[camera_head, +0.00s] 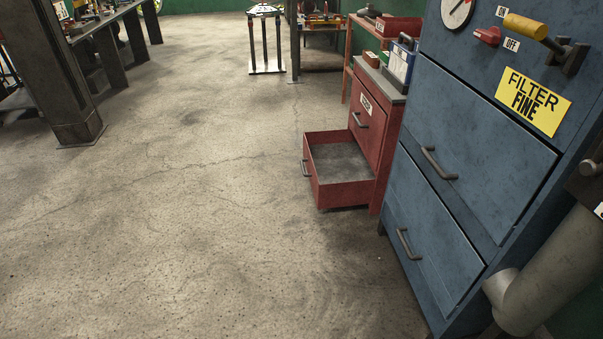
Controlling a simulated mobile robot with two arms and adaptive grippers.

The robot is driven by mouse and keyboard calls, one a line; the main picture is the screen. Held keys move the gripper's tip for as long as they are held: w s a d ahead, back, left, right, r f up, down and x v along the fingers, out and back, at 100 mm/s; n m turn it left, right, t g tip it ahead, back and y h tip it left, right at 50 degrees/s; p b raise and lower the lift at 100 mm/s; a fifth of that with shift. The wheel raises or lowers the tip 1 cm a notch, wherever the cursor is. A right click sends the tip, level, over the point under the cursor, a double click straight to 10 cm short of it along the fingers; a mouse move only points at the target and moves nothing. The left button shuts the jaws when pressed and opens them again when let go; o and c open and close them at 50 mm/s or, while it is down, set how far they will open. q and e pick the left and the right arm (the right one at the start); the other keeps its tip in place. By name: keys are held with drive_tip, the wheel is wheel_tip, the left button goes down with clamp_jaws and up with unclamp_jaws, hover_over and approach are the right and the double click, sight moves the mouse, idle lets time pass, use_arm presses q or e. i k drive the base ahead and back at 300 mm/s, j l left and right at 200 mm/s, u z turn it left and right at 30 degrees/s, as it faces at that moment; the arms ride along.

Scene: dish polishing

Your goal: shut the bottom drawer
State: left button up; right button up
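A red cabinet (384,128) stands right of centre, beyond a blue cabinet. Its bottom drawer (347,195) is pulled well out to the left, just above the floor. The drawer looks empty, with a grey inner floor and a dark handle (306,169) on its front. The red cabinet's upper drawer (366,126) is shut. The blue cabinet (480,130) has two closed fronts, the lower one (430,235) with its own handle (407,243). Neither of my grippers is in view.
Concrete floor (190,220) is clear left of and in front of the open drawer. A dark steel column (60,75) stands at the left. A grey pipe (550,270) juts out at the lower right. Small items sit on the red cabinet's top.

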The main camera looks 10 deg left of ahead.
sight(339, 172)
drive_tip(key=i+j, duration=0.2)
drive_tip(key=i, duration=0.15)
drive_tip(key=i+j, duration=0.2)
drive_tip(key=i, duration=0.2)
drive_tip(key=i+j, duration=0.2)
drive_tip(key=i, duration=0.15)
drive_tip(key=i+z, duration=0.2)
drive_tip(key=z, duration=0.2)
drive_tip(key=i+j+z, duration=0.15)
drive_tip(key=z, duration=0.2)
